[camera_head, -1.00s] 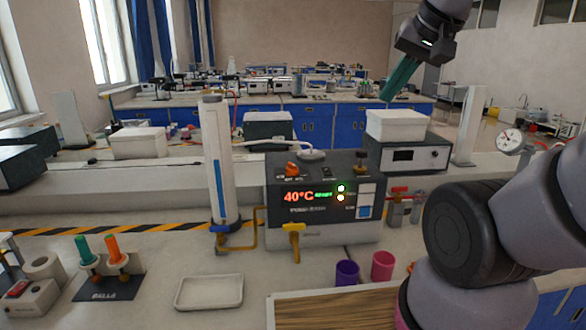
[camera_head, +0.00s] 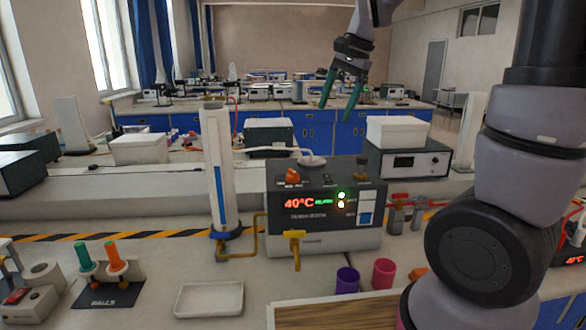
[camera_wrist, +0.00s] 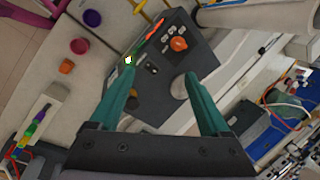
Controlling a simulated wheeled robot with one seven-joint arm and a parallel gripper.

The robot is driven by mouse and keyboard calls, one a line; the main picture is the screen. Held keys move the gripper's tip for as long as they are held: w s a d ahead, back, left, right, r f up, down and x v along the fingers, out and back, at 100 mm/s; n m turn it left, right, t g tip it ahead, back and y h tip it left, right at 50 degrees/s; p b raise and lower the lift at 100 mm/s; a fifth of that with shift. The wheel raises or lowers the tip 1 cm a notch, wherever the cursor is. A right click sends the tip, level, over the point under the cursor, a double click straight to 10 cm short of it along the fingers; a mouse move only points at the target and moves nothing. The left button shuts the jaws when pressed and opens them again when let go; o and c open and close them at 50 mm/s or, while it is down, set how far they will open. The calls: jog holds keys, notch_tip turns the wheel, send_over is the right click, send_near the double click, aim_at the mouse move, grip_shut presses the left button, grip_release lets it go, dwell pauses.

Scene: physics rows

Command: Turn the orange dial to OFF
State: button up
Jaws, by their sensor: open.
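The orange dial (camera_head: 292,176) sits at the top left of the grey control box (camera_head: 340,240), above a red 40°C display. In the wrist view the dial (camera_wrist: 178,44) shows on the box's top panel, beyond my fingertips and slightly right of centre. Its label is too small to read. My gripper (camera_head: 335,113) is open and empty, high above and behind the box in the head view. Its green fingers (camera_wrist: 160,74) point down and stay apart from the box and dial.
A tall white column (camera_head: 218,170) with a brass pipe stands left of the box. A white lid (camera_head: 312,160) and dark knob (camera_head: 362,168) are on the box top. A purple cup (camera_head: 347,279) and pink cup (camera_head: 383,273) stand in front. A white tray (camera_head: 208,299) lies front left.

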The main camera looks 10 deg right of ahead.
aim_at(293, 170)
jog(key=w+a+f+m+g+h, duration=0.2)
jog(key=w+a+f+m+h, duration=0.15)
jog(key=w+a+f, duration=0.6)
jog(key=f, duration=1)
jog(key=shift+s+a+f, duration=0.1)
jog(key=shift+s+f, duration=0.05)
jog(key=shift+s, duration=0.25)
grip_shut()
